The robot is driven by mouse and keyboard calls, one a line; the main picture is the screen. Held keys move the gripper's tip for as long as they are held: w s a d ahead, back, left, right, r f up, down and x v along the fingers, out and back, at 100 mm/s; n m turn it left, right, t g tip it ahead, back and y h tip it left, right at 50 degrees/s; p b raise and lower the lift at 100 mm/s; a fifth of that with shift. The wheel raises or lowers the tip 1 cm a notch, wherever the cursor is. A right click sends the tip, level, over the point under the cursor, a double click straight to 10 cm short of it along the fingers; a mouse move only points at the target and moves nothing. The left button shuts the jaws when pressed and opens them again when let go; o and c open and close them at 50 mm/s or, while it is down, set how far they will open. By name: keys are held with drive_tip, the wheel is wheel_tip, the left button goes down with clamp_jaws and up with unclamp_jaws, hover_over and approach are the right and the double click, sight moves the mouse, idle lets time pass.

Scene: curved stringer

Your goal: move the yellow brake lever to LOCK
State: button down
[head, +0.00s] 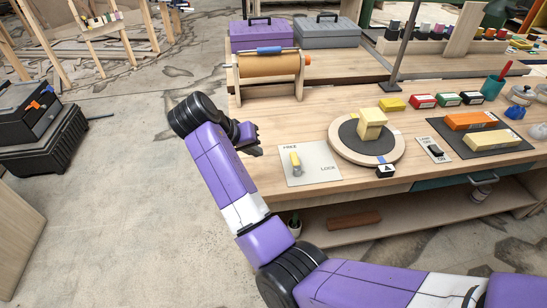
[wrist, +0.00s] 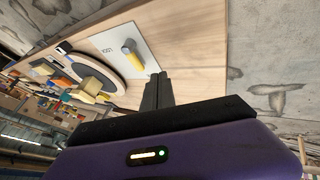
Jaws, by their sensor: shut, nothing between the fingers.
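The yellow brake lever (head: 295,160) sits on a pale plate (head: 322,177) near the table's front edge. The plate is marked FREE at its upper left and LOCK at its lower right. The lever's yellow end points up toward the FREE side in the head view. The lever also shows in the wrist view (wrist: 131,52), beyond my fingers. My gripper (head: 255,152) is shut and empty, up and to the left of the plate, apart from the lever. In the wrist view my fingertips (wrist: 158,80) are close together near the plate's edge.
A round turntable (head: 340,147) with a yellow block (head: 371,122) on it stands right of the plate. A roller on a wooden stand (head: 270,68) is behind. A switch plate (head: 434,149) and a dark tray (head: 506,137) lie farther right. Floor is open left of the table.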

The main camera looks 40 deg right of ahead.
sight(295, 163)
idle(0.3)
drive_tip(key=x, duration=1)
drive_tip(key=shift+s+d+f+p, duration=0.1)
drive_tip(key=shift+s+d+p, duration=0.05)
drive_tip(key=shift+d+p, duration=0.15)
drive_tip(key=shift+s+d+p, duration=0.4)
drive_tip(key=shift+s+d, duration=0.25)
drive_tip(key=shift+d, duration=0.2)
drive_tip(key=shift+s+d, duration=0.35)
drive_tip(key=shift+d, duration=0.2)
drive_tip(key=shift+d, duration=0.1)
